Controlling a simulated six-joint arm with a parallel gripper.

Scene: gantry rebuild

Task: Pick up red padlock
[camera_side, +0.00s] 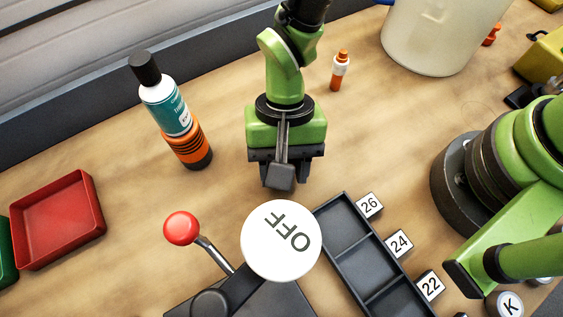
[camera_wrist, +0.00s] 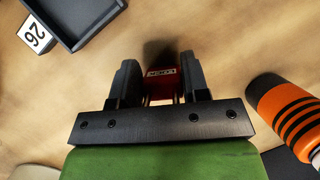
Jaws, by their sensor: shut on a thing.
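The red padlock (camera_wrist: 162,78) shows in the wrist view between the two dark fingers of my gripper (camera_wrist: 161,75). It has a small white label with dark lettering. My gripper is shut on it, with a finger on each side. In the side view my gripper (camera_side: 283,180) points down over the wooden bench in the upper middle. The padlock is hidden there behind the gripper. I cannot tell whether the padlock touches the bench or is off it.
A white OFF disc (camera_side: 281,241) and a red-knobbed lever (camera_side: 182,228) stand in front of my gripper. A dark compartment tray (camera_side: 349,232) lies to the right. An orange-black holder with a bottle (camera_side: 165,100) stands left. A red tray (camera_side: 58,220) lies far left.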

